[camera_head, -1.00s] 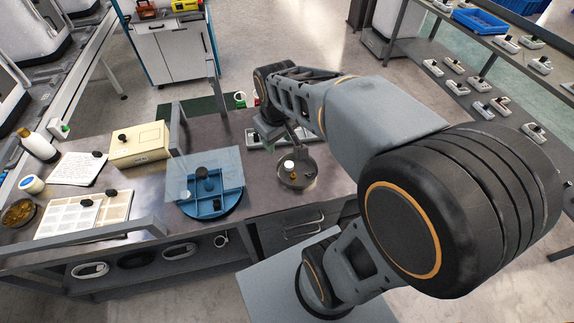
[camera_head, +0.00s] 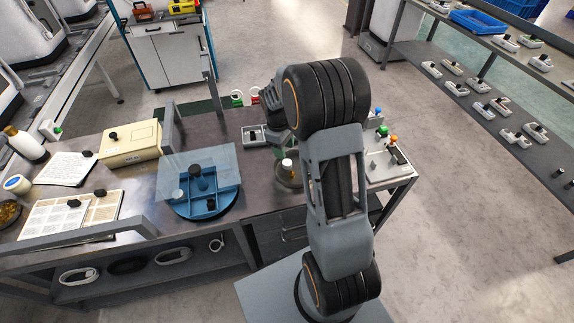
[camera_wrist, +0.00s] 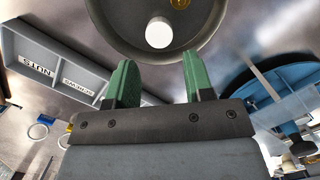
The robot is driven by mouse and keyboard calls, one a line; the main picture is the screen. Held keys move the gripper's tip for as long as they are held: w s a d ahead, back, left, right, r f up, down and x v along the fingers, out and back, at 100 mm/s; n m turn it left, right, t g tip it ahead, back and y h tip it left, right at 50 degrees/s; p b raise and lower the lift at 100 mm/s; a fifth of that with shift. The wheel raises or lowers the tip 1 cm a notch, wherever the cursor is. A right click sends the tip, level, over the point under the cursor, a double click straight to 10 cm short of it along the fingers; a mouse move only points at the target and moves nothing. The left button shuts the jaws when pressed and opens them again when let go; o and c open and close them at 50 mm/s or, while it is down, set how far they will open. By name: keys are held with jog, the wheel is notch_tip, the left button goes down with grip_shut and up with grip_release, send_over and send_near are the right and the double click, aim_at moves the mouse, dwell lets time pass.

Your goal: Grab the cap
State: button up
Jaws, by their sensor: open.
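A small white round piece that looks like the cap (camera_wrist: 158,33) is in a round metal dish (camera_wrist: 110,30). In the head view the white cap (camera_head: 287,163) shows in the same dish, partly behind my arm. A small amber thing (camera_wrist: 180,3) lies close to the cap, cut off by the top edge of the wrist view. My gripper (camera_wrist: 160,75) is open and empty, with two green fingers apart. In the wrist view its fingertips are just below the dish's near rim, and the cap is beyond them, between their lines. My arm hides most of the gripper in the head view.
A grey tray labelled NUTS and SCREWS (camera_wrist: 45,65) is left of my fingers in the wrist view. A blue round holder (camera_head: 208,207) with a clear sheet stands left of the dish. A grey box with coloured buttons (camera_head: 385,160) is at the table's right end.

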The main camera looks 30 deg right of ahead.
aim_at(287, 162)
jog(key=shift+s+d+f, duration=0.1)
jog(key=shift+s+f, duration=0.05)
jog(key=shift+f, duration=0.9)
jog(key=shift+s+d+f, duration=0.15)
jog(key=shift+f, duration=0.95)
jog(key=shift+s+d+f, duration=0.1)
jog(key=shift+s+f, duration=0.05)
jog(key=shift+f, duration=0.9)
jog(key=shift+c, duration=0.5)
jog(key=c, duration=0.6)
